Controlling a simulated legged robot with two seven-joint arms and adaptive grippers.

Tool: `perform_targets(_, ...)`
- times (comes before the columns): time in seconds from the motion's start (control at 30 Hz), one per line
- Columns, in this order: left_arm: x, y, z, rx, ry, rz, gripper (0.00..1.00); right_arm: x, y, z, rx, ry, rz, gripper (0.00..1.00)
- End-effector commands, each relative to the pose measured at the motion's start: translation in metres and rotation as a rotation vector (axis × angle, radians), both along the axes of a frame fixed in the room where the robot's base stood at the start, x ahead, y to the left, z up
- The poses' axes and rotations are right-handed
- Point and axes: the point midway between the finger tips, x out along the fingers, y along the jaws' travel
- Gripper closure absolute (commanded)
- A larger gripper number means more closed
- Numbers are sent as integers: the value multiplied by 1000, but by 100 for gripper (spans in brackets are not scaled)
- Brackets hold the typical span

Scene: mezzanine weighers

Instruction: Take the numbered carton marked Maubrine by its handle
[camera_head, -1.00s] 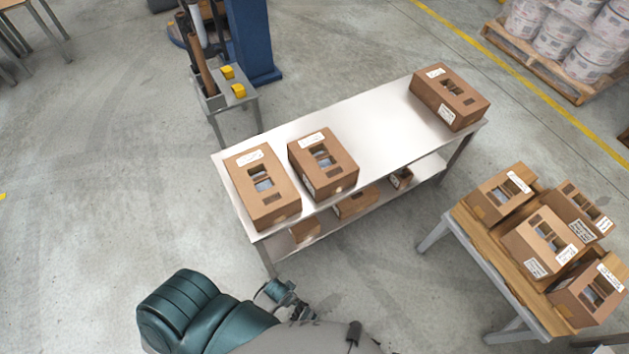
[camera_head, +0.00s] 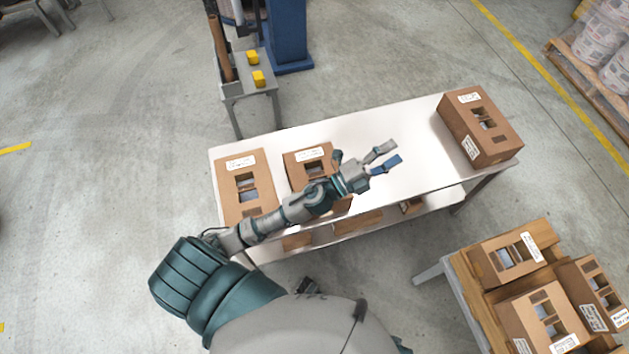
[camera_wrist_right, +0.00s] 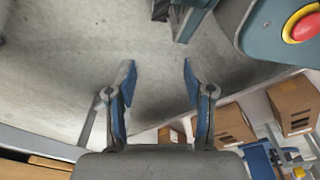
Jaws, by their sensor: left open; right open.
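Three brown cartons with window-like handle cut-outs and white labels stand on a white-topped table: a left carton (camera_head: 232,207), a middle carton (camera_head: 301,172) and a right carton (camera_head: 480,128). The label print is too small to read, so I cannot tell which is marked Maubrine. My left gripper (camera_head: 392,154) is open and empty above the tabletop, between the middle and right cartons. My left forearm crosses in front of the left and middle cartons and hides parts of them. My right gripper (camera_wrist_right: 159,64) is open and empty in the right wrist view, over grey floor.
The white-topped table (camera_head: 372,125) has a lower shelf with more cartons. A wooden table (camera_head: 465,278) at lower right holds several cartons close together. A grey stand (camera_head: 237,88) with yellow blocks is behind the table. A pallet of tubs (camera_head: 605,60) stands at upper right.

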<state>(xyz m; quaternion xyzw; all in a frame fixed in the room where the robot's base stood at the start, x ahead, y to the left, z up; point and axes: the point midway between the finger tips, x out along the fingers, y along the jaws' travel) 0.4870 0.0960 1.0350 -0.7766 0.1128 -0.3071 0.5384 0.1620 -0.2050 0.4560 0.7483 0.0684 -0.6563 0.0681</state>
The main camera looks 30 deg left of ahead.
Motion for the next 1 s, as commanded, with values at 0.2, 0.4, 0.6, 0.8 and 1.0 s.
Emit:
perform_targets(0.2,-32,-74,-42,818,-482,-562,46,8,0,3,1,-13,-1,48)
perform_targets(0.4,-11,38,-139,1607,-433,-977,46,13,-9,4,-10,-23,-4,48)
perform_targets(0.6,8,177,-146,2052,-107,-1180,46,14,-10,5,-12,-24,-3,48)
perform_targets(0.8,8,219,-147,2161,45,-1237,46,13,-4,4,-4,-22,-3,48)
perform_targets(1.0,7,214,-191,2162,47,-1242,46,15,-1,7,0,-24,-2,48)
